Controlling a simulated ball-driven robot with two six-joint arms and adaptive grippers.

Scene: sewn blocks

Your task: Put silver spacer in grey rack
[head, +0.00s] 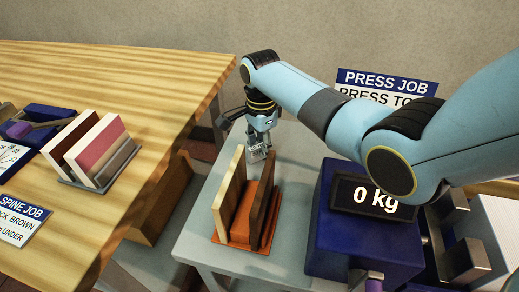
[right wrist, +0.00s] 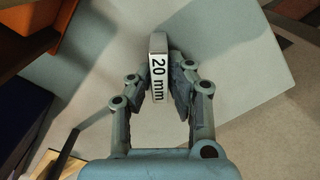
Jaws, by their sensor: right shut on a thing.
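The silver spacer (right wrist: 158,68), a small block labelled "20 mm", is between the fingers of my right gripper (right wrist: 164,84) in the right wrist view. My right gripper is shut on it. In the head view, the right gripper (head: 258,148) hangs over the grey table, just behind the orange rack, with the spacer's outline small and hard to make out. The grey rack (head: 100,185) stands on the wooden table at the left, far from the gripper. It holds upright white, pink and brown boards. My left gripper is not in view.
An orange rack (head: 240,245) with upright cream and brown boards stands on the grey table (head: 195,235). A blue press (head: 325,235) reading "0 kg" is right of it. A gap separates the grey table from the wooden table (head: 160,75), whose back is clear.

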